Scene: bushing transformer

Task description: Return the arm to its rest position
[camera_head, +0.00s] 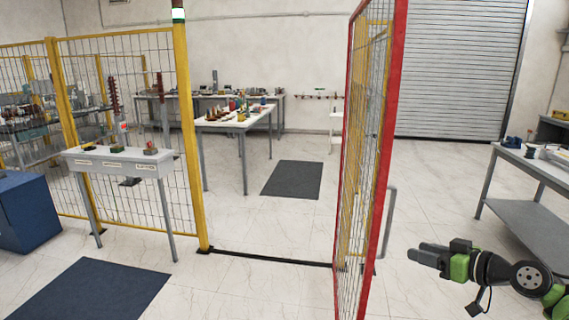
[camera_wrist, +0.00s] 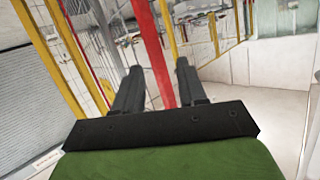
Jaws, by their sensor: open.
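My gripper (camera_head: 426,254) is at the lower right in the head view, at the end of my black and green arm. It points left toward the open red-framed mesh gate (camera_head: 382,150) and looks apart from it. In the wrist view my gripper (camera_wrist: 158,82) shows two dark parallel fingers spread apart with nothing between them. The red gate post (camera_wrist: 152,50) shows behind the fingers there. The rest of my arm runs out of the head view at the right edge.
A narrow grey table (camera_head: 118,163) with small parts stands by the yellow mesh fence (camera_head: 186,120). A blue cabinet (camera_head: 28,212) is at the left. A grey workbench (camera_head: 530,165) stands at the right. Dark mats (camera_head: 90,290) lie on the floor. The gateway floor is clear.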

